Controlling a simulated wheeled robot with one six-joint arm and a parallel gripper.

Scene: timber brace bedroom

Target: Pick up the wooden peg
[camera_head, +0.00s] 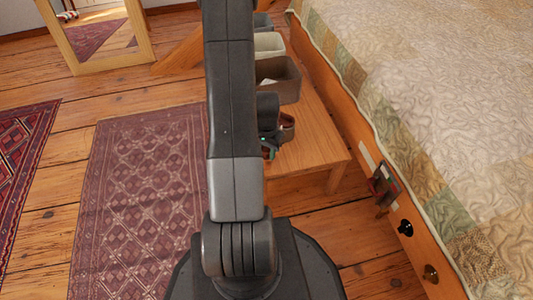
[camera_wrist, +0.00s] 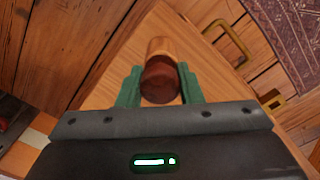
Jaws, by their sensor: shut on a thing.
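The wooden peg (camera_wrist: 159,78) shows in the wrist view as a short round piece with a dark reddish-brown near end and a lighter wood body behind it. My gripper (camera_wrist: 158,90) has its two green fingers on either side of the peg, shut on it. In the head view my arm hides most of the gripper (camera_head: 269,150), and only a bit of green finger shows over the low wooden table (camera_head: 315,150). I cannot make out the peg clearly there.
Several open bins, including a brown one (camera_head: 279,80) and a pale one (camera_head: 268,44), stand on the table's far part. A bed (camera_head: 440,90) lies along the right. A patterned rug (camera_head: 140,200) covers open floor at left. A mirror (camera_head: 100,35) stands behind.

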